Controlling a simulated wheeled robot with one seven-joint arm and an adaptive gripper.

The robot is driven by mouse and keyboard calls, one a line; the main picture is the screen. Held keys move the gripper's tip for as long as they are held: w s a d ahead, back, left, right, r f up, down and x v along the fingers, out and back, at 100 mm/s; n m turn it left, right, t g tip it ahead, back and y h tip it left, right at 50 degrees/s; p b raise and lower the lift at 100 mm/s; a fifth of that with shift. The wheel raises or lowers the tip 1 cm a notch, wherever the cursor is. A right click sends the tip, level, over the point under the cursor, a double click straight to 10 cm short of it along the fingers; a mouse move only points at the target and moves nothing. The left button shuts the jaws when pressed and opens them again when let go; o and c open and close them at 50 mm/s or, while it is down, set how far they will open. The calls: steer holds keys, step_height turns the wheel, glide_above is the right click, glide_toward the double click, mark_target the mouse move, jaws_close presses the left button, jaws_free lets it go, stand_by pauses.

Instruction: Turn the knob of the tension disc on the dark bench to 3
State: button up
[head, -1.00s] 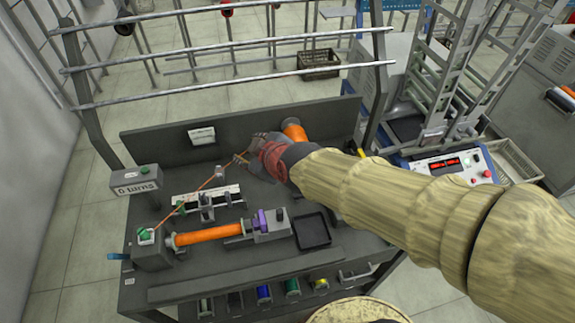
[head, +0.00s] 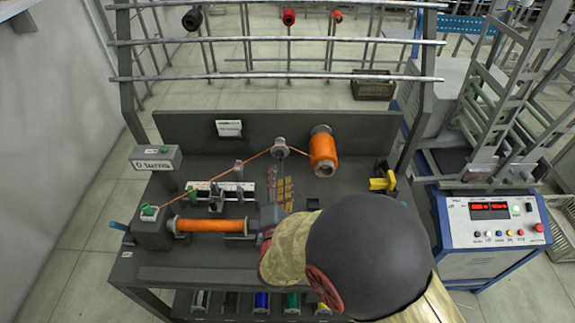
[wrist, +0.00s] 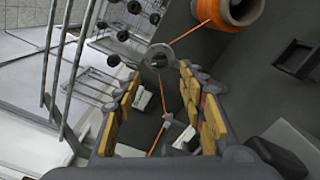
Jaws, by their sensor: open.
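The tension disc (head: 281,147) is a small grey round piece on the dark bench (head: 360,225), with the orange thread running past it. In the wrist view the disc (wrist: 160,57) lies just beyond the fingertips, roughly centred between them. A dark knob-like spot shows at its middle; no number or pointer is readable. My gripper (head: 277,188) is open and empty, on the near side of the disc in the head view. Its yellow-padded fingers (wrist: 160,78) stand on either side of the thread in the wrist view, apart from the disc.
A large orange spool (head: 323,152) stands right of the disc, with a yellow-and-black piece (head: 382,180) farther right. At left are the "0 turns" box (head: 156,158) and an orange-wound bobbin (head: 208,225). Metal rails (head: 270,77) cross behind the bench. A control box (head: 497,222) stands at right.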

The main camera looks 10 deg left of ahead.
mark_target(280, 159)
steer(key=b+x, duration=0.2)
steer(key=x, duration=0.5)
steer(key=shift+c, duration=0.8)
jaws_close()
